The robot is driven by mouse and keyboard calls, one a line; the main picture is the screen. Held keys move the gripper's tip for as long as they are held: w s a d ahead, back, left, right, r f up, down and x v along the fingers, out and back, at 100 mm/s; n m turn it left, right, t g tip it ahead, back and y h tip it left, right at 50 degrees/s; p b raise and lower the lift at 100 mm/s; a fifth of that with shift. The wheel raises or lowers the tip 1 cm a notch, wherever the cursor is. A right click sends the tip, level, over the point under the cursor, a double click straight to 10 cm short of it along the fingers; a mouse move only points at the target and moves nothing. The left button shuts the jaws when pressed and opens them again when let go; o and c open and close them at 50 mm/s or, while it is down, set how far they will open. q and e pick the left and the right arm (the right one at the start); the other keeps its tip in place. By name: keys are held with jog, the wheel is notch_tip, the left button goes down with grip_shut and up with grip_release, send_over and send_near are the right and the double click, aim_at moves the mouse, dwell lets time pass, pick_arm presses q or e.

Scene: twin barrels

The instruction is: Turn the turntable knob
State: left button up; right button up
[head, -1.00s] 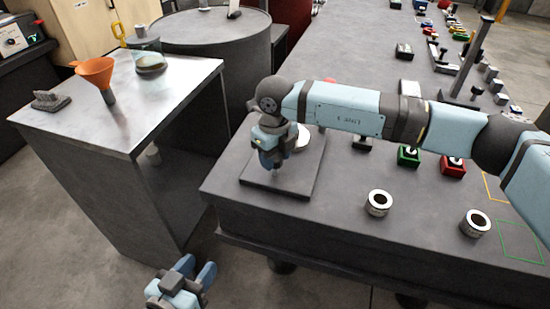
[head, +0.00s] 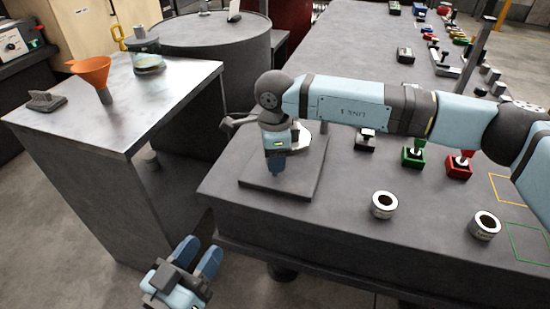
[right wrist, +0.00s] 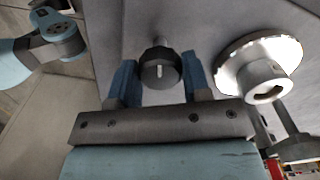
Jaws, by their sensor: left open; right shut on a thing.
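The black knob (right wrist: 160,68) with a white mark is between the two blue fingers of my right gripper (right wrist: 161,82) in the right wrist view. My right gripper (head: 277,170) points down over a dark square plate (head: 258,181) in the head view and is shut on the knob, which the hand hides there. A pale round disc with a hub, apparently the turntable (head: 304,139), is just behind the hand; it also shows right of the knob in the right wrist view (right wrist: 236,68). My left gripper (head: 196,257) is open and empty, low in front of the table edge.
Two silver rings (head: 384,205) (head: 485,226) stand at the front of the table. Green (head: 413,155) and red (head: 459,165) switch boxes are behind them. An orange funnel (head: 93,72) and a glass jar (head: 147,58) stand on the left table.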

jog(key=n, duration=0.2)
jog(key=shift+n+b, duration=0.3)
pick_arm(q)
jog(key=shift+s+d+r+t+h, duration=0.1)
jog(key=shift+r+t+h, duration=0.1)
jog(key=shift+r, duration=0.25)
jog(key=shift+d+r+t+h, duration=0.1)
jog(key=shift+r+t, duration=0.1)
jog(key=shift+r, duration=0.25)
pick_arm(e)
jog(key=shift+n, duration=0.4)
pick_arm(q)
jog(key=shift+d+r, duration=0.1)
jog(key=shift+r, duration=0.1)
pick_arm(e)
jog(key=o, duration=0.9)
pick_arm(q)
jog(key=shift+s+f, duration=0.1)
jog(key=shift+f, duration=0.15)
pick_arm(e)
jog(key=shift+o, duration=0.2)
